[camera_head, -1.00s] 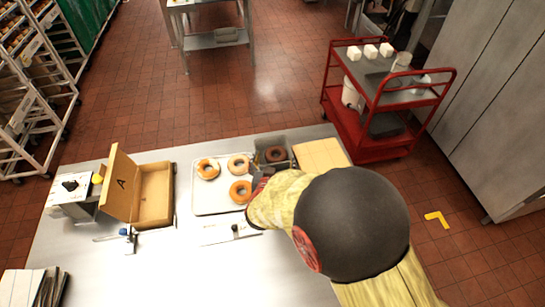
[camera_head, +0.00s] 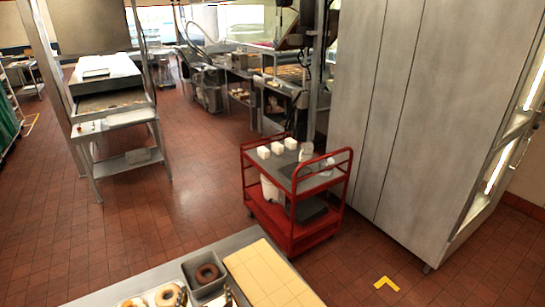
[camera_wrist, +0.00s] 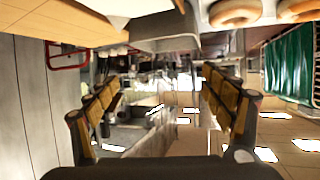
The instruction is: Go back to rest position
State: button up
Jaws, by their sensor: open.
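My gripper (camera_wrist: 160,88) shows in the wrist view with its two fingers spread wide and nothing between them. It is not clearly visible in the head view. A brown ring doughnut (camera_head: 207,273) lies in a grey metal bin (camera_head: 190,275) on the table's far edge in the head view. More doughnuts (camera_head: 166,295) show beside it, cut off by the bottom edge. In the wrist view the grey bin (camera_wrist: 165,32) and two doughnuts (camera_wrist: 235,13) appear along the top, apart from the fingers.
A pale tan board (camera_head: 265,272) lies right of the bin. A red cart (camera_head: 300,232) with white blocks stands beyond the table, near tall grey cabinets (camera_head: 395,110). A steel table (camera_head: 125,118) stands further back left. Open tiled floor lies between them.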

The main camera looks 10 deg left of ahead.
jog(key=w+d+r+g+b, duration=0.1)
jog(key=w+d+r+g, duration=0.1)
jog(key=w+d+r, duration=0.45)
jog(key=s+d+r+m+g+b, duration=0.1)
jog(key=s+d+r, duration=0.1)
jog(key=d+r, duration=0.35)
jog(key=s+d+r+g+b, duration=0.1)
jog(key=s+d+r, duration=0.15)
jog(key=d, duration=0.65)
jog(key=s+d+m+g+h, duration=0.1)
jog(key=s+d+h, duration=0.1)
jog(key=s+d, duration=0.7)
jog(key=s+d+m+g+h+b, duration=0.1)
jog(key=s+d+m+g+h, duration=0.1)
jog(key=s+d, duration=0.7)
jog(key=d+r, duration=0.1)
jog(key=d, duration=0.5)
jog(key=shift+s+h+b, duration=0.15)
jog(key=shift+h+b, duration=0.15)
jog(key=shift+h, duration=0.1)
jog(key=shift+c, duration=0.8)
